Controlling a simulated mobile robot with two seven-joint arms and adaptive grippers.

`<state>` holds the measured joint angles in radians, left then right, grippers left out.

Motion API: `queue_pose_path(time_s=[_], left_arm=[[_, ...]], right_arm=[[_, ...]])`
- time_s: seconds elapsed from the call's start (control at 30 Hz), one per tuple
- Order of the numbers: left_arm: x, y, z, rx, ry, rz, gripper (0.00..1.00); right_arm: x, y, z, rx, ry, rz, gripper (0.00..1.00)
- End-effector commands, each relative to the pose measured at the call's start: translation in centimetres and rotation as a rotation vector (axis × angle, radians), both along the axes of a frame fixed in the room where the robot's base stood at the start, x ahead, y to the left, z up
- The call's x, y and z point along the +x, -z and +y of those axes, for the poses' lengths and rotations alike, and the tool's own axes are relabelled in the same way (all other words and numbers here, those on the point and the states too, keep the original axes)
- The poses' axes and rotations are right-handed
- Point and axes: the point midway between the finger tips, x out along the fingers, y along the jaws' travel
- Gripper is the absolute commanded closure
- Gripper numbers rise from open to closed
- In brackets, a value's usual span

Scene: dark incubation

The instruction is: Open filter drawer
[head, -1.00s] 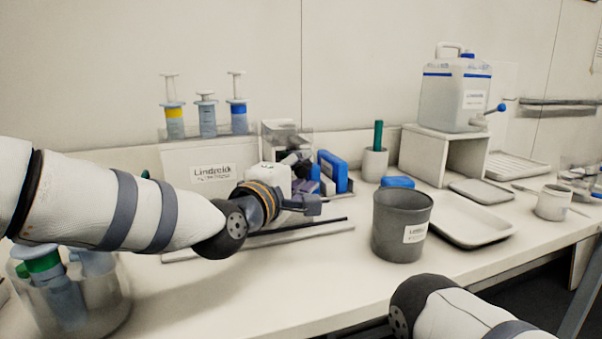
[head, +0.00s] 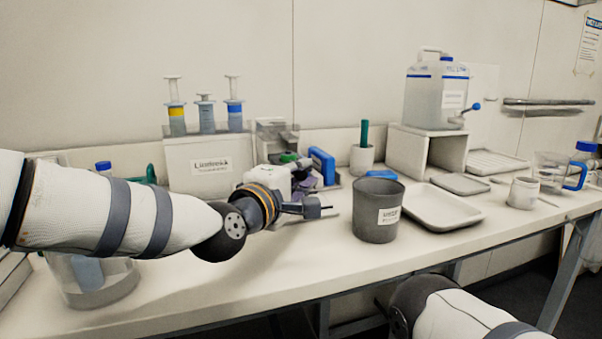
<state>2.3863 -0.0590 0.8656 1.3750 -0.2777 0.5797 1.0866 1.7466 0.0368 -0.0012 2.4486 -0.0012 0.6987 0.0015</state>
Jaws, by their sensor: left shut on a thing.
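A white box (head: 190,178) with a printed label stands at the back left of the bench; the label is too blurred to read surely. A clear and grey part (head: 275,132) shows at its right end. My left gripper (head: 300,176) is at the right front of this box, among small purple and green pieces (head: 290,157). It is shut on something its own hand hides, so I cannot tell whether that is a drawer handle. No drawer front or opening shows clearly. Of my right arm only a link shows at the bottom; its gripper is out of view.
Several syringes (head: 205,115) stand above the box. A blue block (head: 322,165) is beside the gripper. A grey bin (head: 378,213), a white tray (head: 440,207) and a jug on a stand (head: 436,92) are to the right. A clear jar (head: 98,285) is at the left. The front middle bench is clear.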

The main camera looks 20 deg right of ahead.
Motion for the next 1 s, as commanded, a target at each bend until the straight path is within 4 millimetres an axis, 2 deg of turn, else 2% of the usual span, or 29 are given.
queue_pose_path(time_s=[0.33, 0.37, 0.43, 0.77, 0.87, 1.0], left_arm=[[0.0, -0.2, 0.0, -0.002, -0.001, -0.001, 1.0], [0.0, -0.2, 0.0, -0.002, -0.001, -0.001, 0.78], [0.0, -0.2, 0.0, -0.001, -0.001, -0.001, 0.62], [-0.1, -0.2, 0.2, -0.001, -0.001, -0.001, 0.61], [-1.1, -0.2, 1.2, -0.001, -0.001, -0.001, 0.61], [-3.7, -0.2, 3.7, -0.001, -0.001, 0.0, 0.61]], right_arm=[[0.1, 0.0, 0.0, 0.0, 0.0, -0.003, 1.0], [0.1, 0.0, 0.0, 0.0, 0.0, -0.003, 1.0], [0.1, 0.0, 0.0, 0.0, 0.0, -0.003, 1.0], [0.1, 0.0, 0.0, 0.0, 0.0, -0.002, 1.0], [0.1, 0.0, 0.0, 0.0, 0.0, -0.002, 1.0], [0.1, 0.0, 0.0, 0.0, 0.0, -0.002, 1.0]])
